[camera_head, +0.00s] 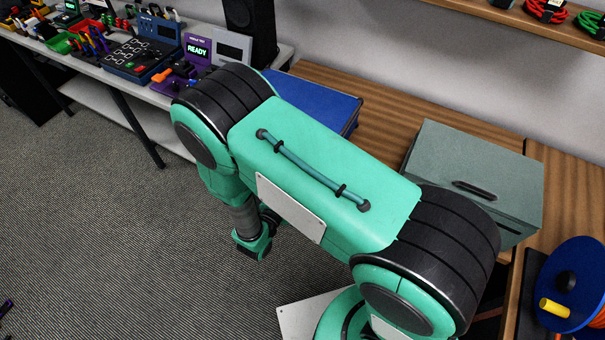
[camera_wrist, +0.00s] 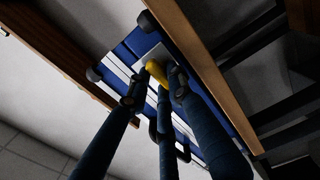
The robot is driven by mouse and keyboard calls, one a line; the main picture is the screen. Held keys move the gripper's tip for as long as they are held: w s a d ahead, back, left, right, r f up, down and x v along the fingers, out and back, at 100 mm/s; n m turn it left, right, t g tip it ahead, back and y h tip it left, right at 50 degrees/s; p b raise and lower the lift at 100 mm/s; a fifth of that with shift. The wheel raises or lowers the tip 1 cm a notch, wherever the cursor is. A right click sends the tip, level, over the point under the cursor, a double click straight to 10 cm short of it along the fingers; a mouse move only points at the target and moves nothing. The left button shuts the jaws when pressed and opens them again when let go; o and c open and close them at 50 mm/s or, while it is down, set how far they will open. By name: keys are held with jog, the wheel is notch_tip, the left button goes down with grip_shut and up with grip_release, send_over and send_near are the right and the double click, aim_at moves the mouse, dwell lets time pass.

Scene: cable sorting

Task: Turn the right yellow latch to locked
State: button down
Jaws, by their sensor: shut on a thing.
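In the wrist view a blue case (camera_wrist: 137,47) with pale strips is seen from below, between wooden edges. A yellow latch (camera_wrist: 156,71) sticks out from a light plate on it. My gripper (camera_wrist: 157,82) has its dark blue fingers closed around the latch, with the fingertips against it. Only this one latch shows, and its exact angle is hard to read. In the head view a blue case top (camera_head: 318,101) shows behind my arm. My arm hides its front, and the latch and fingertips are not visible there.
A grey-green box (camera_head: 472,170) stands on the wooden bench (camera_head: 385,125) to the right, and a blue reel (camera_head: 575,285) is at the far right. A light table (camera_head: 110,75) with devices stands at the left.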

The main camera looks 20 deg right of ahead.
jog(key=shift+m, duration=0.4)
jog(key=c, duration=1.5)
grip_release()
jog(key=shift+c, duration=0.2)
jog(key=v, duration=1.2)
